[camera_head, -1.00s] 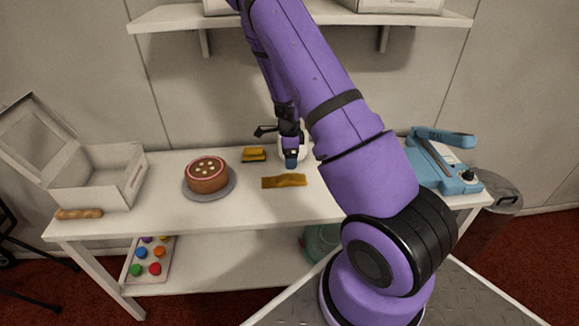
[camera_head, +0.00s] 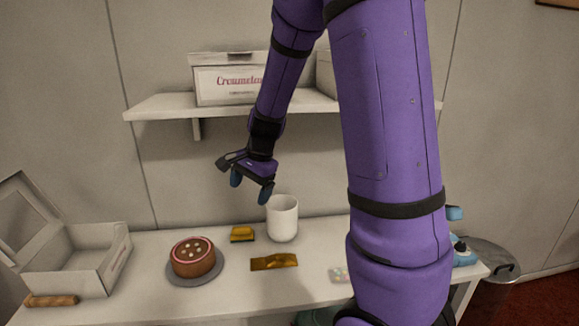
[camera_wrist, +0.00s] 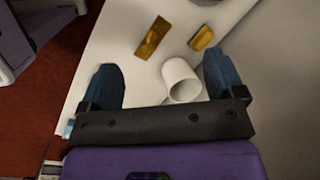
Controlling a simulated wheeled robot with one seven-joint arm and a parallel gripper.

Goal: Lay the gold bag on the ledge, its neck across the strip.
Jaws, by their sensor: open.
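The gold bag (camera_head: 274,262) lies flat on the white table, right of the cake and in front of the white cup. It also shows in the wrist view (camera_wrist: 152,38), beyond my fingers. My gripper (camera_head: 251,187) is open and empty, raised above the table behind the bag, up and left of the cup. Both blue fingers stand wide apart in the wrist view (camera_wrist: 163,80). The blue sealer (camera_head: 465,254) at the right end of the table is mostly hidden behind my arm; its ledge and strip cannot be seen now.
A white cup (camera_head: 283,220) and a yellow-black sponge (camera_head: 242,234) stand behind the bag. A brown cake (camera_head: 193,257) on a grey turntable and an open white box (camera_head: 75,262) are to the left. A wall shelf (camera_head: 160,107) with boxes is above.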

